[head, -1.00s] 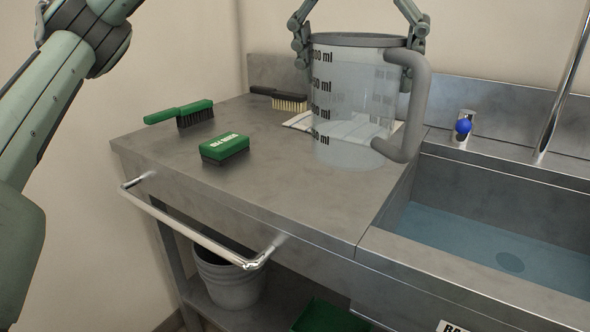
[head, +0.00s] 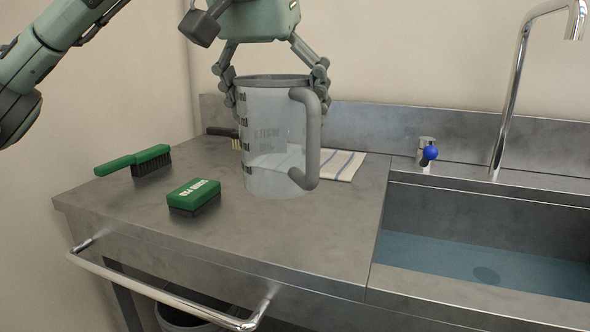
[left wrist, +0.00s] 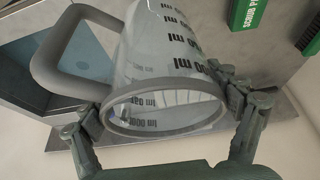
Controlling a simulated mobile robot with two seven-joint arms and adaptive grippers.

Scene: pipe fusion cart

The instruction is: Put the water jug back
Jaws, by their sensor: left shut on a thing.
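The water jug (head: 275,140) is clear with dark volume marks, a grey rim and a grey handle on its right. It is upright over the steel counter (head: 130,215), in front of a striped cloth (head: 342,165). I cannot tell whether its base touches the counter. My left gripper (head: 272,85) comes from above, its fingers on either side of the rim, shut on the jug. In the left wrist view the fingers (left wrist: 165,120) flank the jug's rim (left wrist: 165,105). My right gripper is not in view.
A green scrub pad (head: 194,196) and a green brush (head: 135,160) lie left of the jug. A dark-handled brush (head: 222,132) is partly hidden behind it. The sink (head: 480,255) with water, blue-knobbed valve (head: 429,152) and tall faucet (head: 515,90) are right. A rail (head: 165,295) runs along the front.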

